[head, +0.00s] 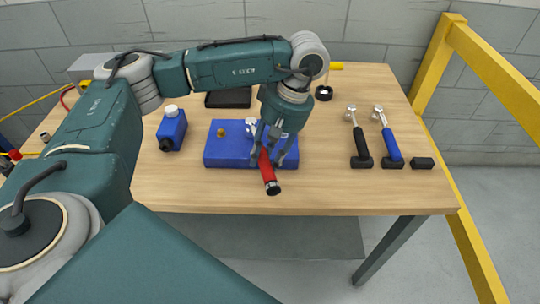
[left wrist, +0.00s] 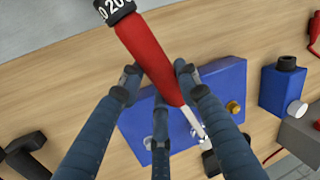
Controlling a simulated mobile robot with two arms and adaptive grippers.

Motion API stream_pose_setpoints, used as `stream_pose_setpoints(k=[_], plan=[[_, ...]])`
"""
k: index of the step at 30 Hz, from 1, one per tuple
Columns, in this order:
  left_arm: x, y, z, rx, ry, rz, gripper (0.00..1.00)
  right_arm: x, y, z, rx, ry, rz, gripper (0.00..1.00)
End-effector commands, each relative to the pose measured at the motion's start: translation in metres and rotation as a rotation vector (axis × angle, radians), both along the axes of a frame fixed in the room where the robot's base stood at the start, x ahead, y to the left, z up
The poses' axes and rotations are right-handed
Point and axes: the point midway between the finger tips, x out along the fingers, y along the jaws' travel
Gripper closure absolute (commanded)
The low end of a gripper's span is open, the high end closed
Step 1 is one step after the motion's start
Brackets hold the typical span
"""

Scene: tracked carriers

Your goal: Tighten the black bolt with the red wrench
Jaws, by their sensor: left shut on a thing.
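The red wrench (head: 268,172) has a red handle, a black end cap and a silver shaft. My left gripper (head: 270,155) is shut on its handle; the left wrist view shows the fingers around the handle (left wrist: 155,60). The handle end hangs over the front edge of the blue block (head: 217,155), and the silver head (head: 250,124) is over the block's top. The block also shows in the left wrist view (left wrist: 135,125), with a brass bolt (left wrist: 233,107) on it. I cannot make out the black bolt; the gripper and wrench cover part of the block. My right gripper is not in view.
A yellow rail (head: 440,60) borders the table.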

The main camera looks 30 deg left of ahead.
Motion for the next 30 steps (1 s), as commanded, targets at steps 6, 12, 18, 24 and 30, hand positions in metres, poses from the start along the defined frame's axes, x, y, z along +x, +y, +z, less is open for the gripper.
stream_pose_setpoints(k=[6,12,18,24,30], plan=[[0.0,0.0,0.001,0.0,0.0,-0.005,1.0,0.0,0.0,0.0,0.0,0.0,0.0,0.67],[-0.004,0.004,0.0,-0.001,0.0,-0.045,1.0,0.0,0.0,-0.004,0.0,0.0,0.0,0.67],[-0.01,0.009,0.0,0.0,0.0,-0.103,1.0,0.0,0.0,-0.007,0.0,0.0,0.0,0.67],[-0.01,0.008,0.001,-0.001,0.0,-0.105,1.0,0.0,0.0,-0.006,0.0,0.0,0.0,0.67],[-0.007,0.006,0.001,-0.001,0.001,-0.083,1.0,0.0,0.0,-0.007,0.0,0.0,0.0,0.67]])
